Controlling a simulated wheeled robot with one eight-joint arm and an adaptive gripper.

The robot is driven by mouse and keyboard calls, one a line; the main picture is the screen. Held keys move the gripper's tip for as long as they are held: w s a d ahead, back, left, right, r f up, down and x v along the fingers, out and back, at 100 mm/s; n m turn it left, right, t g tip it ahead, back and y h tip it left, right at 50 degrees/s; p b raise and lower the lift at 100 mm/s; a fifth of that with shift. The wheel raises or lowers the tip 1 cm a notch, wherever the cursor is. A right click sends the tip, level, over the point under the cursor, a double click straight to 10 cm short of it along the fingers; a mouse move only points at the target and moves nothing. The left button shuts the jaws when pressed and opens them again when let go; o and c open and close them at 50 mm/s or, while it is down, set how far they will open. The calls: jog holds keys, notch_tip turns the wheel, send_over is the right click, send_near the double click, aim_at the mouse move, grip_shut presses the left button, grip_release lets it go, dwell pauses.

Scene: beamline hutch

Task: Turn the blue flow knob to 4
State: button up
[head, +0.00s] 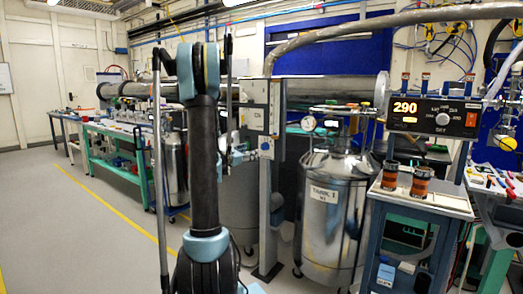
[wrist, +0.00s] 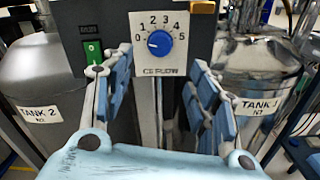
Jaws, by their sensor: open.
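The blue flow knob (wrist: 159,43) is in the wrist view, on a white dial plate (wrist: 175,62) marked 0 to 5 and labelled "C2 FLOW". Its pale pointer mark seems to face left, near 0, but it is small. My gripper (wrist: 157,78) is open, with one blue-padded finger on each side below the dial. The knob lies ahead of the gap between the fingers, and nothing is held.
A green switch (wrist: 92,50) sits left of the dial on the dark panel (wrist: 112,18). Tank 2 (wrist: 60,75) stands left and Tank 1 (wrist: 252,80) right, also in the head view (head: 325,225). Right of it, a controller (head: 435,113) reads 290 above a bench. Floor at left is clear.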

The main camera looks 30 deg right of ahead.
aim_at(263, 147)
jog(key=x, duration=1.2)
jog(key=shift+c, duration=0.6)
jog(key=shift+w, duration=0.1)
jog(key=c, duration=0.9)
